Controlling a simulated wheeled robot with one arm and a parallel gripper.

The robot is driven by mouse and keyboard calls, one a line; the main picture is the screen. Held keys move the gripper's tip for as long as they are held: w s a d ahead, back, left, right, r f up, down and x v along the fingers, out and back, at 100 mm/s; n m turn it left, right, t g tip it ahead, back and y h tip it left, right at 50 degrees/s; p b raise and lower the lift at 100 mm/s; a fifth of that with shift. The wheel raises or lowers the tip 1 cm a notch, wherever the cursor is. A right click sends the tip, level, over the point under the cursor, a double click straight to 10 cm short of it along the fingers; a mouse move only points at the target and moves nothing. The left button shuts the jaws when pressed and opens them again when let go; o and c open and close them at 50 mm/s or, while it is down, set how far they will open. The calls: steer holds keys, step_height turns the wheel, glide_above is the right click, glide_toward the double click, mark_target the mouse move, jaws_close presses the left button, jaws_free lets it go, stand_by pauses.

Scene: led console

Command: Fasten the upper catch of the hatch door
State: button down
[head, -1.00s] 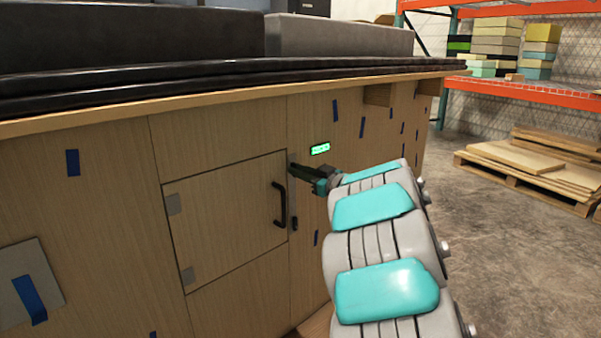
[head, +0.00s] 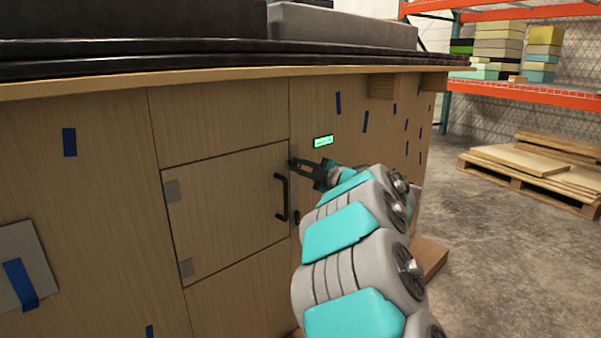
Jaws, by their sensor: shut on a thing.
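The hatch door (head: 225,215) is a light wooden panel lying flush in the console front, with two grey hinges on its left edge and a black handle (head: 281,198) near its right edge. The upper catch (head: 294,152) is at the door's upper right edge, with its grey plate partly showing and the rest hidden by my gripper. My gripper (head: 294,165) is at this catch, its dark fingers pointing left and shut on it. The exact turn of the catch is too small to tell.
A lower catch (head: 296,217) is beside the handle. A lit green display (head: 323,141) is just above my gripper. The black countertop edge (head: 200,65) overhangs above. Open concrete floor (head: 500,250) and a pallet of boards (head: 535,165) are to the right.

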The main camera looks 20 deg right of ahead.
steer(key=n+b, duration=0.1)
steer(key=n, duration=0.1)
steer(key=n+b, duration=0.2)
steer(key=shift+f+n, duration=0.4)
steer(key=shift+a, duration=0.1)
stand_by(0.3)
steer(key=c, duration=0.9)
jaws_free()
steer(key=shift+o, duration=0.2)
steer(key=shift+s, duration=0.1)
steer(key=v, duration=0.7)
steer(key=shift+s+p, duration=0.35)
steer(key=shift+p, duration=0.05)
